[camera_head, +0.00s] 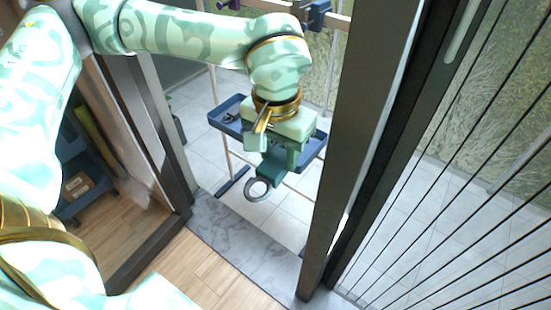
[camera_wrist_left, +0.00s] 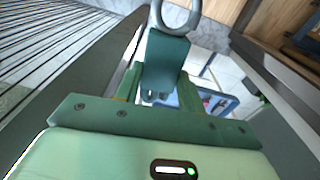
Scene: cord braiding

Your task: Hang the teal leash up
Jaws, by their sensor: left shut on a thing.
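The teal leash shows as a teal strap piece (camera_head: 273,168) with a grey ring (camera_head: 258,189) at its lower end. My left gripper (camera_head: 277,154) is shut on the teal piece and holds it in the air, in the doorway opening and in front of a stand with a blue tray (camera_head: 228,127). In the left wrist view the teal leash (camera_wrist_left: 164,58) sits between the fingers (camera_wrist_left: 160,90), and its ring (camera_wrist_left: 176,14) points away from the palm. My right gripper is not in view.
A dark door post (camera_head: 352,130) stands close to the right of my left gripper. Blue hook-like fittings (camera_head: 317,14) sit on the stand's upper rail. A marble sill (camera_head: 232,245) crosses the doorway. A shelf with a box (camera_head: 77,186) is at the left.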

